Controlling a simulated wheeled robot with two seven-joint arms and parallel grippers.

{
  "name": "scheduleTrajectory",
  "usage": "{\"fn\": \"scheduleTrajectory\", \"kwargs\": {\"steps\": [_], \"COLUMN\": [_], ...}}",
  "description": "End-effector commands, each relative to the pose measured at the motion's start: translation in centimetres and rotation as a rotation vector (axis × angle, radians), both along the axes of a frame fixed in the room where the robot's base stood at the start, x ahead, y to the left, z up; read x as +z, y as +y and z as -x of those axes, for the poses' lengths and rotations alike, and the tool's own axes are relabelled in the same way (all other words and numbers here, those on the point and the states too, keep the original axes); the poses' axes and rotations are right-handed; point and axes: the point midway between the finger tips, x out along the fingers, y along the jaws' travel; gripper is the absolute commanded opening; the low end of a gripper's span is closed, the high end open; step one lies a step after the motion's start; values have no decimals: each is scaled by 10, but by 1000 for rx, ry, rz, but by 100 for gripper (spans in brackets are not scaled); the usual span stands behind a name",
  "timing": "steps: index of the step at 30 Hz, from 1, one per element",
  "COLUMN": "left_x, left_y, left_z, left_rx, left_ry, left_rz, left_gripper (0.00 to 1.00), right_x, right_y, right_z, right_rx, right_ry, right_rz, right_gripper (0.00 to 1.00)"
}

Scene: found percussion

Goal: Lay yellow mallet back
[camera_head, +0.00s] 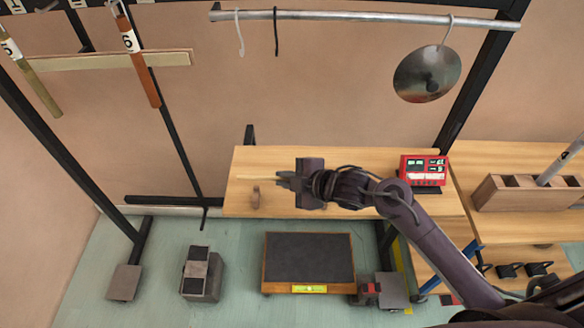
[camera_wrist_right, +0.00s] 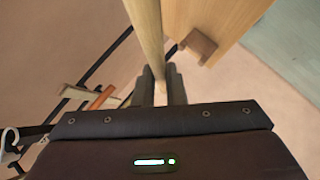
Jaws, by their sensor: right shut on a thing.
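My right gripper (camera_head: 282,181) is over the wooden table (camera_head: 235,205), shut on a thin pale wooden shaft (camera_head: 256,177). In the right wrist view the shaft (camera_wrist_right: 147,32) runs up from between the two fingers (camera_wrist_right: 160,88) and out of the top edge. I take it for the mallet's handle; no yellow head shows in either view. My left gripper is not in view.
A red device (camera_head: 423,171) stands at the table's right end. A metal disc (camera_head: 427,74) hangs from the rail (camera_head: 365,17) above. Numbered tubes (camera_head: 139,65) hang at the left. A slotted wooden box (camera_head: 525,193) is at the right. A black-topped platform (camera_head: 309,258) lies on the floor.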

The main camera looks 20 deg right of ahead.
Motion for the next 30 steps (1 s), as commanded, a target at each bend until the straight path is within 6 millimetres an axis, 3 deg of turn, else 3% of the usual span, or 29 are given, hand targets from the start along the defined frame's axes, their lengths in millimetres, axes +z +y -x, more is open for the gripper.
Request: {"fn": "scheduleTrajectory", "kwargs": {"steps": [10, 30], "left_x": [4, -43], "left_y": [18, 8], "left_z": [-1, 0], "left_rx": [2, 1], "left_ry": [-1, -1], "left_rz": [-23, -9], "left_gripper": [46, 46], "right_x": [2, -61], "right_y": [-1, 0], "right_z": [0, 0], "right_rx": [1, 0], "right_ry": [0, 0], "right_rz": [4, 1], "right_gripper": [0, 0]}}
